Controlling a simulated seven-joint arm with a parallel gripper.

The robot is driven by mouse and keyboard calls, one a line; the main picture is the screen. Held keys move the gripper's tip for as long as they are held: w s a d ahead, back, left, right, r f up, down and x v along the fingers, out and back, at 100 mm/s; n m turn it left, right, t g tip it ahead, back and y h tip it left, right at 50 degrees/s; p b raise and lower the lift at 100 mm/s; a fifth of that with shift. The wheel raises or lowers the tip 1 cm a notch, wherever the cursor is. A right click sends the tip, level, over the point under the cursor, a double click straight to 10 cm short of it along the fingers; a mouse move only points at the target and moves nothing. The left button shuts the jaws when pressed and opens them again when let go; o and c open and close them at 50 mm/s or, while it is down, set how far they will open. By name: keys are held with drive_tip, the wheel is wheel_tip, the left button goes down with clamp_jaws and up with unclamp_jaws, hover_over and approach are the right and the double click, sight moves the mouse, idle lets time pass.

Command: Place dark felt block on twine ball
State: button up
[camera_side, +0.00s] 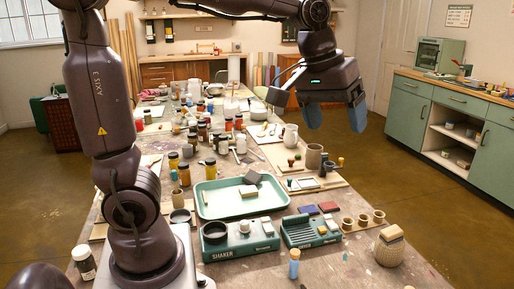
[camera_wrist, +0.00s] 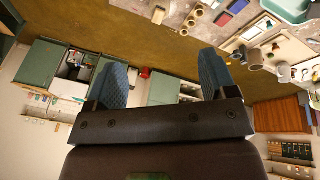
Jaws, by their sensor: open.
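A dark grey block (camera_side: 252,177), which looks like the dark felt block, is tilted in the pale green tray (camera_side: 215,211), against a lighter grey block (camera_side: 248,190). The twine ball (camera_side: 390,250) stands at the table's front right, with a tan block (camera_side: 391,232) on top of it. The ball also seems to show at the top of the wrist view (camera_wrist: 158,14). My gripper (camera_side: 335,118) is open and empty, high above the table's right side and away from both; its two blue fingers are spread in the wrist view (camera_wrist: 163,78).
Shaker (camera_side: 240,245) and second green station (camera_side: 310,230) stand before the tray. Red (camera_side: 328,206) and dark blue (camera_side: 308,210) blocks and several small cups (camera_side: 362,219) lie between tray and ball. Jars crowd the table's back. Air around my gripper is clear.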

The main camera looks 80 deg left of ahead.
drive_tip(key=s+f+m+t, duration=0.1)
drive_tip(key=s+f+m, duration=0.1)
drive_tip(key=s, duration=0.5)
drive_tip(key=s+f+m, duration=0.2)
drive_tip(key=s+m, duration=0.2)
drive_tip(key=s, duration=0.2)
drive_tip(key=shift+s+d+t, duration=0.35)
drive_tip(key=shift+d+t, duration=0.05)
